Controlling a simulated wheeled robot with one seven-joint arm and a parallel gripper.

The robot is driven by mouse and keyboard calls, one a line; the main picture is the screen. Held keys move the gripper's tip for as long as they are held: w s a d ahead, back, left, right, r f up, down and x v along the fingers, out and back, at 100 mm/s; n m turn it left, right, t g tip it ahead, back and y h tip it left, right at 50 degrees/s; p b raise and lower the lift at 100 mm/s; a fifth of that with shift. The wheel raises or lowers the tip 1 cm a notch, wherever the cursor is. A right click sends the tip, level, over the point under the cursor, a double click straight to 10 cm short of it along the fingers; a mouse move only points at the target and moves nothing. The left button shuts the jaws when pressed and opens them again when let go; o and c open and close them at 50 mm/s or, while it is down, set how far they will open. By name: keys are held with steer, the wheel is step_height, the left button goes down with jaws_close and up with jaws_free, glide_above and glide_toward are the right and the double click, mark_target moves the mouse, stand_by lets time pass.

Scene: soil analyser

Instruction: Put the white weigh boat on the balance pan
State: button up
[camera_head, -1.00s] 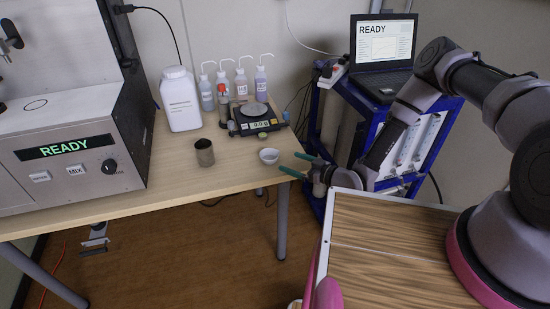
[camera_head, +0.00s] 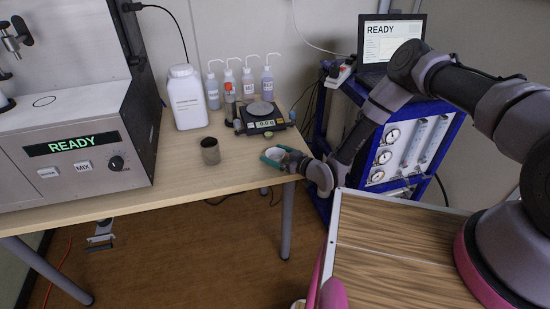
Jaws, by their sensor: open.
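The white weigh boat (camera_head: 275,155) is on the wooden table near its right front edge, partly hidden by my gripper. My gripper (camera_head: 273,156) is open, with its green fingertips at the boat, one on the near side and one on the far side. I cannot tell whether they touch it. The balance (camera_head: 263,128) stands behind the boat, a little to the left, with a lit display. Its round grey pan (camera_head: 260,108) is bare.
A white bottle (camera_head: 187,98), several wash bottles (camera_head: 247,84) and a red-topped vial (camera_head: 229,100) stand behind. A blue-framed cart (camera_head: 390,150) with a laptop (camera_head: 388,45) is at right. The front middle table is clear.

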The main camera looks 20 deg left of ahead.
steer(key=c, duration=0.8)
steer(key=shift+c, duration=0.2)
steer(key=shift+r, duration=0.1)
